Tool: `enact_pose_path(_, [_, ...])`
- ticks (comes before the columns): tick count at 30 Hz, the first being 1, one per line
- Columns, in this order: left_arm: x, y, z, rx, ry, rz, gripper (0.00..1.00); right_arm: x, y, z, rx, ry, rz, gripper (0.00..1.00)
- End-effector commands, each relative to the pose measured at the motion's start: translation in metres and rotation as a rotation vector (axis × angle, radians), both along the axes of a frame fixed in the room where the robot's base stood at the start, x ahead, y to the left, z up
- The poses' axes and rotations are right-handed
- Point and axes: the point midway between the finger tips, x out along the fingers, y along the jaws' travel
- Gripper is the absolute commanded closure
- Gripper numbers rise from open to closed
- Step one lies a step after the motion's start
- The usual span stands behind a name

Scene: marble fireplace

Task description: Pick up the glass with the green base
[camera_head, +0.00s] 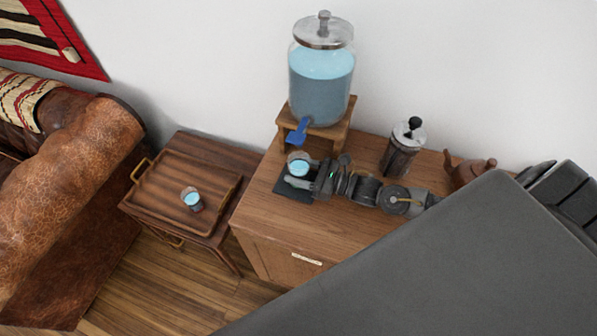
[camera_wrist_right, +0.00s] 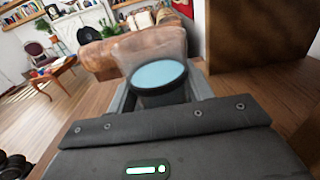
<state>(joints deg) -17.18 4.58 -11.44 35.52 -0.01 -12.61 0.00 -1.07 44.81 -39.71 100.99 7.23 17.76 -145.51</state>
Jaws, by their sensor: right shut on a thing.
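A clear glass with light blue liquid (camera_head: 298,163) stands upright at a dark square mat (camera_head: 284,190) on the wooden cabinet, below the dispenser's blue tap. My right gripper (camera_head: 303,173) reaches in from the right and is shut on this glass. In the right wrist view the glass (camera_wrist_right: 160,76) sits between the two fingers, its blue surface showing. A second glass with blue liquid (camera_head: 192,199) stands on the wooden tray. The base colour of either glass cannot be made out. My left gripper is not in view.
A large glass dispenser (camera_head: 320,85) stands on a wooden stand (camera_head: 341,128) behind the held glass. A French press (camera_head: 402,150) and a brown teapot (camera_head: 468,170) stand at the right. The tray (camera_head: 165,187) on the side table has free room. A leather sofa (camera_head: 60,190) is at the left.

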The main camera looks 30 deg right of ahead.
Motion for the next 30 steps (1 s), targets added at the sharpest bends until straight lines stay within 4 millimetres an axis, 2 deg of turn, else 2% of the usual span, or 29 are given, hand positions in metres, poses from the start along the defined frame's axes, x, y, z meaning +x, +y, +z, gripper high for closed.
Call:
enact_pose_path(5, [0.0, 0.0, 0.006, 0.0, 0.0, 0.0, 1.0, 0.0, 0.0, 0.008, 0.001, -0.003, 0.0, 0.82])
enact_pose_path(13, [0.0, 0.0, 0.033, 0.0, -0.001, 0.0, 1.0, 0.0, 0.0, 0.042, 0.001, -0.004, 0.001, 0.82])
enact_pose_path(14, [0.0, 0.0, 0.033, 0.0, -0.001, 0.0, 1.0, -0.002, -0.002, 0.042, 0.0, -0.001, 0.0, 0.82])
enact_pose_path(16, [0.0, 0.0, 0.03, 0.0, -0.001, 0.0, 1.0, -0.014, -0.012, 0.035, -0.003, 0.004, -0.001, 0.82])
enact_pose_path(30, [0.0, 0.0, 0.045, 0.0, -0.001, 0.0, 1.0, -0.102, -0.091, 0.036, -0.002, 0.004, 0.0, 0.82])
